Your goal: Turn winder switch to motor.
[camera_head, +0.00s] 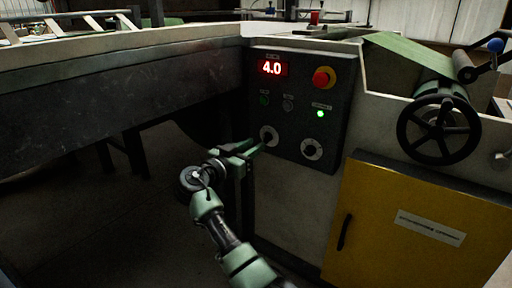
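A dark control panel (296,105) on the machine's front carries two round switches with pale faces, a left one (269,136) and a right one (311,149). Their labels are too small to read, so I cannot tell which is the winder switch or where either points. My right gripper (257,148) is just below and left of the left switch, its green fingertips close to it. I cannot tell whether they touch it, or whether the fingers are open or shut. My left gripper is not in view.
A black handwheel (439,129) juts out at the right above a yellow cabinet door (405,225). Left of the panel is dark open space under the machine.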

